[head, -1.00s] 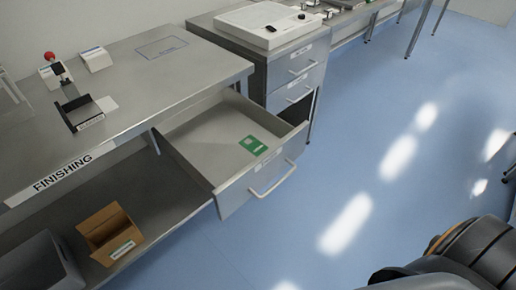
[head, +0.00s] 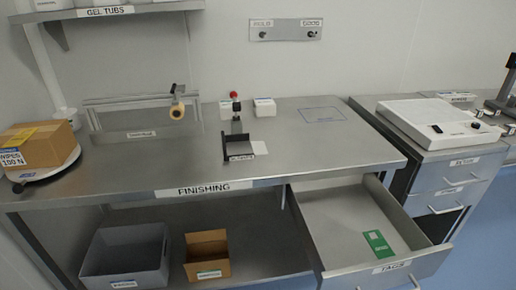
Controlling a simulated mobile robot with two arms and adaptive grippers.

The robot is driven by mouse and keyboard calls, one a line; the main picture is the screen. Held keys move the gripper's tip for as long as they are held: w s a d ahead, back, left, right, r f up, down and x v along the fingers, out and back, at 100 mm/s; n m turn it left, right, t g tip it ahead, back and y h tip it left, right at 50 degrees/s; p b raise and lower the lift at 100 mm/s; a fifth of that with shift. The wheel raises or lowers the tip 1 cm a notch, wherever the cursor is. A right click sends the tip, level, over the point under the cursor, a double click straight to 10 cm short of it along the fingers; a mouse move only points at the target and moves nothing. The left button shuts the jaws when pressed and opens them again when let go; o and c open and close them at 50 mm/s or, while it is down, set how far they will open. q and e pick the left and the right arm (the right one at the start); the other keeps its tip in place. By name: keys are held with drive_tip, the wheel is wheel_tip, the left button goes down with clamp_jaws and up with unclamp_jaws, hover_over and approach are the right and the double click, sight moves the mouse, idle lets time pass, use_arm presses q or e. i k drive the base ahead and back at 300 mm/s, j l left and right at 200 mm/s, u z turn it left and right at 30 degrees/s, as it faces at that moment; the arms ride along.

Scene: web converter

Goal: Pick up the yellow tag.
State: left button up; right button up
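A green tag (head: 378,242) with a white patch lies flat in the open drawer (head: 335,217) marked TAGS. No other yellow tag shows in the drawer. Neither of my grippers is in view.
The drawer juts out at the right. A wall plate (head: 285,31) carries two hooks.

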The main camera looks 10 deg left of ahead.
sight(19, 139)
drive_tip(key=u, duration=1.8)
